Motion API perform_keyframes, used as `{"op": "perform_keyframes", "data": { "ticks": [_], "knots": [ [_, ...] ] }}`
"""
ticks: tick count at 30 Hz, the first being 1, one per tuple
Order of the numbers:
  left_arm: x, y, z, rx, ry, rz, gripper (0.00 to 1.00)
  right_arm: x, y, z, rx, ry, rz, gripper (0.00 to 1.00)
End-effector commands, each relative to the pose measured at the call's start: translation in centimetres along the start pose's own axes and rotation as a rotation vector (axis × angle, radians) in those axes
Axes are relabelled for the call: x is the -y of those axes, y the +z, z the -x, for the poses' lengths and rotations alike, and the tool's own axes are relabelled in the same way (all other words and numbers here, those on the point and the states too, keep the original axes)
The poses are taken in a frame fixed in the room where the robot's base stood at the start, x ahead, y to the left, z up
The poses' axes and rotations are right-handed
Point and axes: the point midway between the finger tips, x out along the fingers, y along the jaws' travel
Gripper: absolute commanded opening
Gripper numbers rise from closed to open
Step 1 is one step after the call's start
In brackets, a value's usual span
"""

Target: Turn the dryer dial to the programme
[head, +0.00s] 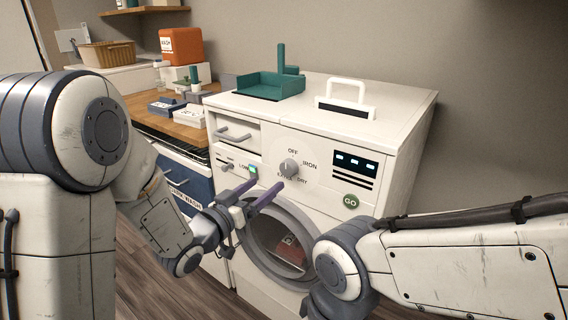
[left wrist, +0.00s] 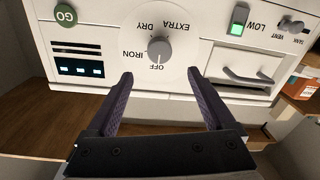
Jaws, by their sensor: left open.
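The dryer (head: 385,190) has a white front panel with a round grey dial (head: 289,168), ringed by the labels OFF, IRON and EXTRA DRY. The dial also shows in the left wrist view (left wrist: 158,48), where the panel is upside down and OFF lies on the fingers' side. My right gripper is out of view.
A green GO button (head: 351,201) and dark display (head: 355,164) sit right of the dial. A lit green switch (head: 253,171) and drawer handle (head: 233,135) sit left. The round door (head: 290,245) is below. A green tray (head: 269,86) and a white handle (head: 346,90) are on top.

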Motion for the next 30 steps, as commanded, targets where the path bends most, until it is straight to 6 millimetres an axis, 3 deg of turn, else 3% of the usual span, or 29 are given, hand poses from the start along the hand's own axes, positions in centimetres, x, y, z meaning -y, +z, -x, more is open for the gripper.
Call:
{"op": "perform_keyframes", "data": {
  "ticks": [9,15,27,28,30],
  "knots": [
    [-0.1,0.1,-5.9,0.001,0.003,-0.002,0.88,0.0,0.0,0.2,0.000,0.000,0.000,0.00],
    [-0.1,0.1,-8.6,0.002,0.001,-0.002,0.88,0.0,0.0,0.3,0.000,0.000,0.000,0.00],
    [-0.1,0.1,-9.5,0.002,-0.001,-0.001,0.88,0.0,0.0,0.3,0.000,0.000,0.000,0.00],
    [-0.1,0.1,-9.5,0.002,-0.001,-0.002,0.84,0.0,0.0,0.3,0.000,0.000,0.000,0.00],
    [-0.1,0.1,-9.5,0.002,-0.001,-0.002,0.57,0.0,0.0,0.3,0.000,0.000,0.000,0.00]
  ]
}}
